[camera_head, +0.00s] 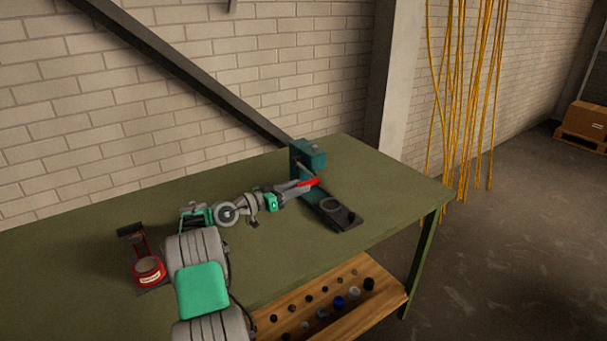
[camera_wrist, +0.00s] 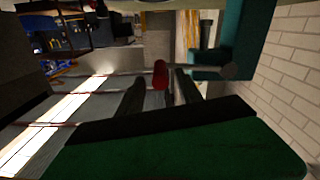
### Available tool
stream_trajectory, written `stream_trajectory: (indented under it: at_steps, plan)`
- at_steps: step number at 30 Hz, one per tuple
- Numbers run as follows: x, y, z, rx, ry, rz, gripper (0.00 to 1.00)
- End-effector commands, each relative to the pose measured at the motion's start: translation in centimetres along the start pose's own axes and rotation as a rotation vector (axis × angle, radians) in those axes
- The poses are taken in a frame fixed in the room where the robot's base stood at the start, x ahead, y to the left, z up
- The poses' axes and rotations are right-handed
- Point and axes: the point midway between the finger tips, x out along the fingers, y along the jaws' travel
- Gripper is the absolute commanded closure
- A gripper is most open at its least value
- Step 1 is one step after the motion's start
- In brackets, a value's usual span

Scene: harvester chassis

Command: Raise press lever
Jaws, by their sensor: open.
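The teal press (camera_head: 308,155) stands on the green workbench, with its dark base plate (camera_head: 338,214) reaching toward the front right. Its lever has a red handle (camera_head: 309,182), seen beside the press column. In the wrist view the red handle (camera_wrist: 160,74) shows between and just beyond the two dark fingers, with a grey rod running right to the teal press body (camera_wrist: 250,45). My gripper (camera_head: 297,187) is open at the handle; it also shows in the wrist view (camera_wrist: 158,92). I cannot tell whether either finger touches the handle.
A red tape dispenser-like object (camera_head: 149,268) sits on the workbench (camera_head: 110,235) at the left. A wooden shelf (camera_head: 345,300) with several small parts is under the bench. A brick wall stands behind, with yellow hanging cables (camera_head: 462,100) at the right.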

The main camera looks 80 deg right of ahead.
Motion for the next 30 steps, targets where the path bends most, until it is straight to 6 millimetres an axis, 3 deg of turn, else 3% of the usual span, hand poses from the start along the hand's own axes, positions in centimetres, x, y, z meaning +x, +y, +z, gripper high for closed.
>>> stream_trajectory:
  at_steps: [6, 14, 30]
  plan:
    - [2.8, -0.1, 0.2, -0.002, -0.001, -0.001, 0.58]
    - [3.0, -0.1, 0.3, -0.003, -0.001, -0.002, 0.58]
    - [2.9, -0.1, 0.3, -0.003, -0.002, -0.002, 1.00]
